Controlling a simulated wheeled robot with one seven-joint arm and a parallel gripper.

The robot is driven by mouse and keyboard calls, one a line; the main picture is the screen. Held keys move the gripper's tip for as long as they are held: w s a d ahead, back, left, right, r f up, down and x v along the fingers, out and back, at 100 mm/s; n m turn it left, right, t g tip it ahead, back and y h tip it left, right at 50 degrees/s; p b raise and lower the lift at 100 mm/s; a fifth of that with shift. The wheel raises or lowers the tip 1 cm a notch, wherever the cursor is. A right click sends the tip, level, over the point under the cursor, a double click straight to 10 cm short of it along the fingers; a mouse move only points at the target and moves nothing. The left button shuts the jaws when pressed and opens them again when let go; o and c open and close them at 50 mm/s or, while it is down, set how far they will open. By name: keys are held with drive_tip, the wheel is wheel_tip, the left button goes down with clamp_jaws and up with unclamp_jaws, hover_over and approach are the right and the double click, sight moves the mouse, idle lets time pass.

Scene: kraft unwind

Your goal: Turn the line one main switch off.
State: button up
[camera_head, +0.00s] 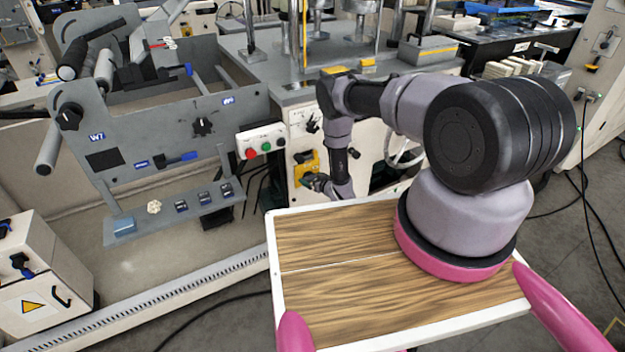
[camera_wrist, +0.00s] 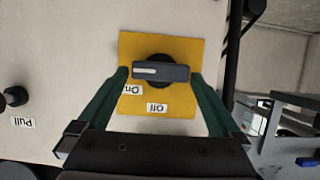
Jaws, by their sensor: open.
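The rotary switch has a dark grey bar handle (camera_wrist: 162,71) on a round black base, set on a yellow plate (camera_wrist: 180,101). In the wrist view the handle lies level, with a white mark on its left half. An upside-down "On" label (camera_wrist: 132,89) sits below its left end and an upside-down "Off" label (camera_wrist: 157,107) below its middle. My gripper (camera_wrist: 160,74) is open, its green fingers at the two ends of the handle; contact cannot be told. In the head view my gripper (camera_head: 317,182) is at the yellow plate (camera_head: 305,164) and hides the handle.
A handwheel (camera_head: 405,147) is to the right. A black knob (camera_wrist: 14,97) with a "Pull" label (camera_wrist: 23,122) is left in the wrist view. Dark cables hang nearby.

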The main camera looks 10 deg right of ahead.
drive_tip(key=c, duration=1.1)
drive_tip(key=shift+c, duration=0.2)
drive_tip(key=n+h, duration=0.1)
drive_tip(key=n+t+h, duration=0.1)
drive_tip(key=n, duration=0.1)
drive_tip(key=shift+s+a+f+n, duration=0.1)
drive_tip(key=shift+s+a+n, duration=0.05)
drive_tip(key=shift+a+n, duration=0.2)
drive_tip(key=n, duration=0.1)
drive_tip(key=n+h, duration=0.1)
drive_tip(key=n+t+h, duration=0.1)
drive_tip(key=shift+s+a+f, duration=0.1)
drive_tip(key=shift+a+f, duration=0.1)
drive_tip(key=shift+a, duration=0.05)
drive_tip(key=n+t, duration=0.1)
drive_tip(key=n, duration=0.1)
drive_tip(key=n+t+h, duration=0.1)
drive_tip(key=n, duration=0.1)
drive_tip(key=shift+a+f, duration=0.1)
drive_tip(key=shift+f, duration=0.2)
drive_tip(key=shift+f+n+t+h, duration=0.15)
drive_tip(key=shift+n+t+h, duration=0.35)
drive_tip(key=shift+n, duration=0.85)
drive_tip(key=shift+y, duration=0.3)
